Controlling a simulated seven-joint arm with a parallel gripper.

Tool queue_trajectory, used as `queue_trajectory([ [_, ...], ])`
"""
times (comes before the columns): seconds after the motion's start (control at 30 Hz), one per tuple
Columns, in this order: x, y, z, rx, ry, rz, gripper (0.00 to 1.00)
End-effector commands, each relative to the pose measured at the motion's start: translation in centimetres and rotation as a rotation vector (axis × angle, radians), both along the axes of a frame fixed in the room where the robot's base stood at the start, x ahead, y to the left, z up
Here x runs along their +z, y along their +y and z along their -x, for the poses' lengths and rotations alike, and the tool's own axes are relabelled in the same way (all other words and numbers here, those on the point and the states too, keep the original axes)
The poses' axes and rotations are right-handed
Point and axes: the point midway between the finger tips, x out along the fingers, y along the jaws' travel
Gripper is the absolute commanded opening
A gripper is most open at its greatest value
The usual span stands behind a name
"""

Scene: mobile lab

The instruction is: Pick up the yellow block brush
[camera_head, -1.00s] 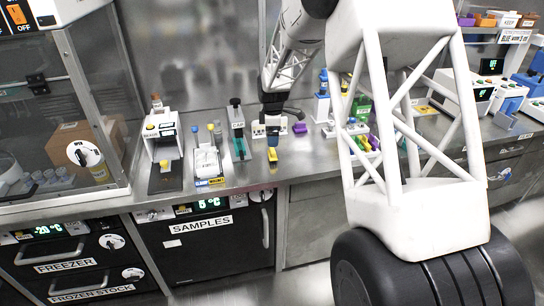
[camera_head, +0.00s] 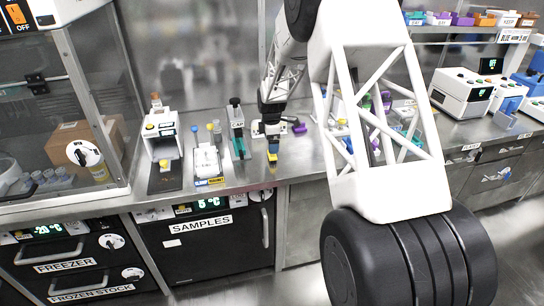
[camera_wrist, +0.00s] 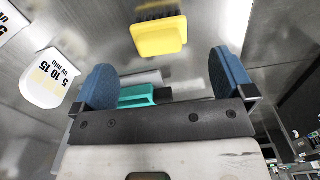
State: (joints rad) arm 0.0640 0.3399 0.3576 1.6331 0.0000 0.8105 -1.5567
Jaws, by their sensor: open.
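The yellow block brush (camera_wrist: 159,37) shows in the wrist view at top centre, a yellow block with dark bristles along its far side. It lies on the steel counter. In the head view the yellow brush (camera_head: 272,156) shows just below my gripper near the counter's front. My gripper (camera_wrist: 163,62) is open, with its two blue fingers set wide apart. The brush appears beyond the fingertips, roughly centred between them, and nothing is held. In the head view my gripper (camera_head: 272,146) points down close to the brush, partly hiding it; the remaining gap is hard to judge.
A teal item (camera_wrist: 137,95) shows between the fingers in the wrist view. A teal-and-black stand (camera_head: 238,140) and a white device with a yellow knob (camera_head: 162,150) stand to the left. A purple item (camera_head: 299,128) lies to the right. Bare counter lies in front.

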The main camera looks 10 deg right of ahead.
Motion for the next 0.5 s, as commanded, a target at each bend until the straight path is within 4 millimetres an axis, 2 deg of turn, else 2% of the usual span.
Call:
queue_trajectory([
  [0.17,-1.31,-0.02,0.04,0.000,0.002,0.000,1.00],
  [0.5,-1.46,-0.03,0.03,0.000,0.001,0.000,1.00],
])
